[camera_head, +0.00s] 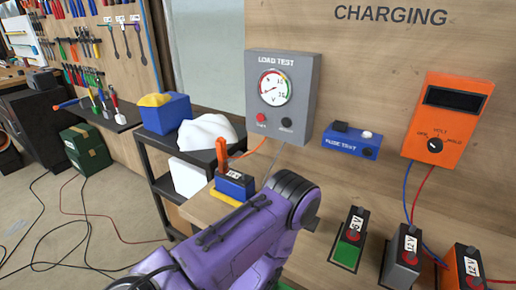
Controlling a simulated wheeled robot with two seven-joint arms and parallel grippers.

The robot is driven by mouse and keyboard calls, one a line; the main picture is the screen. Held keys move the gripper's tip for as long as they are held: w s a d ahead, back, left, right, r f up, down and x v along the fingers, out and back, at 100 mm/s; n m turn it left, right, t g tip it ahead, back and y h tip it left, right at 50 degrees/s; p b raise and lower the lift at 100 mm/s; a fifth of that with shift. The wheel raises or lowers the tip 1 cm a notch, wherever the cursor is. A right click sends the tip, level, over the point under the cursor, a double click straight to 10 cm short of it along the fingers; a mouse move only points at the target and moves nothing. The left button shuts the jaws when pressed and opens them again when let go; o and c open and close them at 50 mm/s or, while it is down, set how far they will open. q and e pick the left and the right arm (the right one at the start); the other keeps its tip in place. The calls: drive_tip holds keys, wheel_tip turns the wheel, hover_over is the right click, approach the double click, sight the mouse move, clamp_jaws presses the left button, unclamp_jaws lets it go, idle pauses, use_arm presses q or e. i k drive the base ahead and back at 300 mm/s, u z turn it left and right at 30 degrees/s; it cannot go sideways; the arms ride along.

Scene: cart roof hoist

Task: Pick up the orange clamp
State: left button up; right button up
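The orange clamp (222,152) stands upright at one end of a small blue battery (236,184). An orange lead runs from near it up toward the grey load test box (283,95). A grey lead from the box drops behind my purple arm, and its lower end is hidden. The arm crosses the bottom middle, in front of the bench and close to the blue battery. No gripper fingers show, so I cannot see either gripper or what it holds.
A blue fuse test box (351,141) and an orange volt meter (447,116) are on the wooden panel. Several batteries stand at the lower right, one on a green pad (347,252). A blue bin (165,113) and white cloth (210,133) sit on the black shelf at left.

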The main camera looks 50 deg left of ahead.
sight(221, 147)
drive_tip(key=z, duration=0.05)
drive_tip(key=k, duration=0.7)
drive_tip(key=u, duration=0.8)
drive_tip(key=i, duration=0.45)
drive_tip(key=z, duration=0.05)
